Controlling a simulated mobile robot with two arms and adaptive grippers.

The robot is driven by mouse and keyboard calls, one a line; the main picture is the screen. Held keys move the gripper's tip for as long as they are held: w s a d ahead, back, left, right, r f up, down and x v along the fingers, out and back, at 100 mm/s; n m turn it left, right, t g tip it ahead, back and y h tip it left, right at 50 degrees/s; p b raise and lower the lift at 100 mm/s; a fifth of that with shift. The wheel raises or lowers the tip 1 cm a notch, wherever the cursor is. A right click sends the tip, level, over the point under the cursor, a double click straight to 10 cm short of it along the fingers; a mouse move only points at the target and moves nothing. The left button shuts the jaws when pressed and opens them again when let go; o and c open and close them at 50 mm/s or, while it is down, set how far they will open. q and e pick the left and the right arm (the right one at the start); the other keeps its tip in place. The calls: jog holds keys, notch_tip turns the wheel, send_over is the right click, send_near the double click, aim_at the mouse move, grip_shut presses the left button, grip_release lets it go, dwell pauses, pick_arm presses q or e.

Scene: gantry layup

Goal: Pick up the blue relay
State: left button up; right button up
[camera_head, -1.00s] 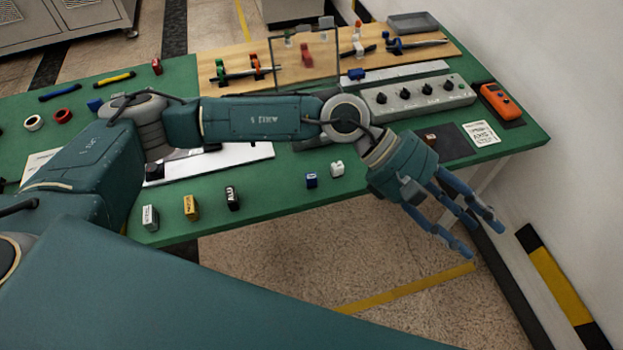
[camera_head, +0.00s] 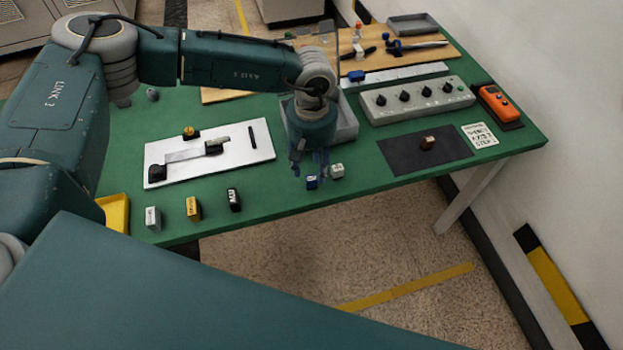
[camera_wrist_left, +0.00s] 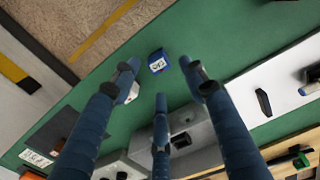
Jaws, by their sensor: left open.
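The blue relay (camera_head: 312,182) is a small blue block with a white label, standing near the front edge of the green table. It also shows in the left wrist view (camera_wrist_left: 158,62), beyond the fingertips and between them. My left gripper (camera_head: 310,165) points down just above and behind the relay, its blue fingers open and partly overlapping it in the head view. In the left wrist view the open fingers (camera_wrist_left: 160,85) hold nothing. A white relay (camera_head: 337,171) stands close to the right of the blue one; one finger partly covers it in the wrist view. My right gripper is not in view.
Black (camera_head: 234,200), yellow (camera_head: 193,208) and grey (camera_head: 153,218) blocks stand along the front edge to the left. A white board (camera_head: 255,147) lies behind them. A grey tray (camera_head: 346,128) is behind the gripper. A dark mat (camera_head: 398,153) lies to the right.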

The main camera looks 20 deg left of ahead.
aim_at(312, 178)
pick_arm(q)
jog(key=f, duration=0.1)
jog(key=f+p, duration=0.1)
jog(key=f, duration=0.1)
jog(key=shift+s+f+p, duration=0.3)
jog(key=shift+p, duration=0.1)
jog(key=shift+f, duration=0.65)
grip_shut()
